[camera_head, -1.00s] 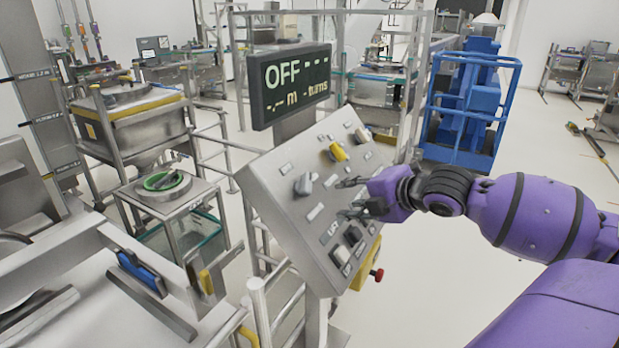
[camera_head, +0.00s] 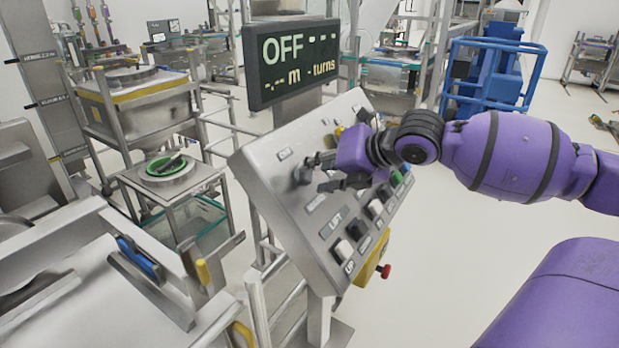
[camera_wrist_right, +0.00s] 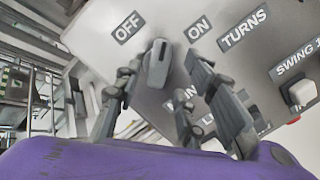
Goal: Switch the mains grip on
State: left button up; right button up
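The mains grip is a grey rotary knob (camera_wrist_right: 157,63) on the sloped control panel (camera_head: 270,165). In the right wrist view its pointer leans towards the OFF label (camera_wrist_right: 128,27), with the ON label (camera_wrist_right: 198,29) to its right. My right gripper (camera_wrist_right: 165,85) is open, with its fingers on either side of the knob; I cannot tell whether they touch it. In the head view the right gripper (camera_head: 322,172) is at the panel's left part and mostly hides the knob. The display (camera_head: 292,62) reads OFF. My left gripper is in neither view.
Black and white buttons (camera_head: 345,250) sit low on the panel near an UP label. A yellow box with a red button (camera_head: 384,271) hangs below the panel. A steel bin (camera_head: 135,105) on a frame stands at the left.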

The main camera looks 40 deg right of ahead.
jog(key=shift+w+a+f, duration=0.15)
jog(key=shift+w+f, duration=0.25)
jog(key=shift+w, duration=0.05)
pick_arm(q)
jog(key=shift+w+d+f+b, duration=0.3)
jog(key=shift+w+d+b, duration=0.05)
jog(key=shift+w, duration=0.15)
pick_arm(e)
jog(key=shift+w+a+f, duration=0.1)
jog(key=shift+w, duration=0.3)
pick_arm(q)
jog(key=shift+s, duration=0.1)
pick_arm(e)
jog(key=shift+c, duration=0.5)
grip_shut()
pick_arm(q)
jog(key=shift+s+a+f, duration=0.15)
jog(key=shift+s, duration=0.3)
